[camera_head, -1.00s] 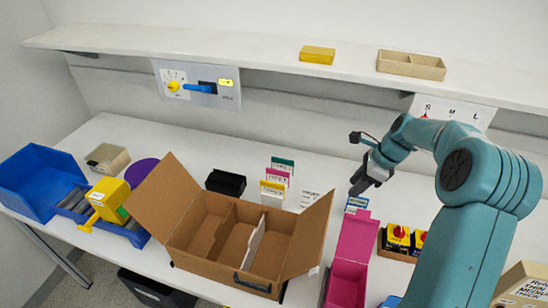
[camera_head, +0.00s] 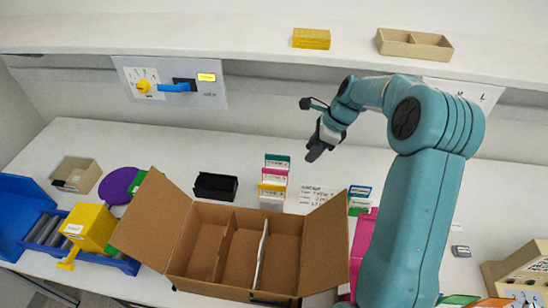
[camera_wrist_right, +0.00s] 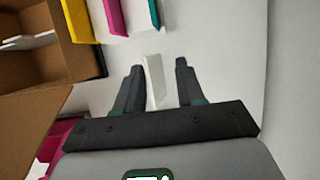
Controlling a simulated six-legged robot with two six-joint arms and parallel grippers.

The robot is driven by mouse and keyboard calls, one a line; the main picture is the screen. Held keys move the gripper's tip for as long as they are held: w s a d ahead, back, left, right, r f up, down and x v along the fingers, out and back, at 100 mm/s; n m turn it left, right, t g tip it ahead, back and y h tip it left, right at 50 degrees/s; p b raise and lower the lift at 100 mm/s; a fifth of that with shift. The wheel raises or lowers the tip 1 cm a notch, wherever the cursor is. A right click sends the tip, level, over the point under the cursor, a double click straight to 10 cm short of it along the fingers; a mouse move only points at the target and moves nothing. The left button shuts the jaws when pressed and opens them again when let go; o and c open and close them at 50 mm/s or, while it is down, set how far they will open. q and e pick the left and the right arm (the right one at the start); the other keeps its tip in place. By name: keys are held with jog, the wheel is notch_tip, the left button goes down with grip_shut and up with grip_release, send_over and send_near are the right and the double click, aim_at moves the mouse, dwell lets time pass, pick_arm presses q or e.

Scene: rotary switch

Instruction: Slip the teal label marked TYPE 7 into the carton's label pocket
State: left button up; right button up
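The teal label (camera_head: 277,161) stands at the back of a row of upright labels on the table, behind a magenta one (camera_head: 274,175) and a yellow one (camera_head: 272,189). Its marking is too small to read. It also shows at the top of the right wrist view (camera_wrist_right: 154,12). The open brown carton (camera_head: 190,240) stands in front of the row; a dark pocket-like piece (camera_head: 270,300) shows on its front wall, partly cut off. My right gripper (camera_head: 314,152) is above the table, right of the labels. Its fingers (camera_wrist_right: 159,66) are apart, with a white card (camera_wrist_right: 155,80) seen between them, apparently beyond. My left gripper is out of view.
A black holder (camera_head: 215,187) stands left of the labels. A printed white card (camera_head: 318,195) is to their right. A magenta box (camera_head: 363,235) is right of the carton, partly behind my right arm. The shelf (camera_head: 200,38) runs above. Table behind the labels is clear.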

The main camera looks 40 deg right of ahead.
aim_at(278, 156)
jog(key=w+a, duration=0.1)
jog(key=w, duration=0.1)
jog(key=w+a+p, duration=0.1)
jog(key=w+a, duration=0.2)
jog(key=w, duration=0.1)
jog(key=shift+a+f+p, duration=0.1)
jog(key=shift+a+p, duration=0.2)
jog(key=shift+w+a, duration=0.1)
jog(key=shift+a, duration=0.15)
jog(key=shift+f, duration=0.1)
jog(key=x, duration=0.3)
jog(key=p+x, duration=0.1)
jog(key=shift+w+f, duration=0.3)
jog(key=shift+w, duration=0.1)
jog(key=shift+f, duration=0.15)
jog(key=shift+s, duration=0.25)
jog(key=shift+w, duration=0.15)
grip_shut()
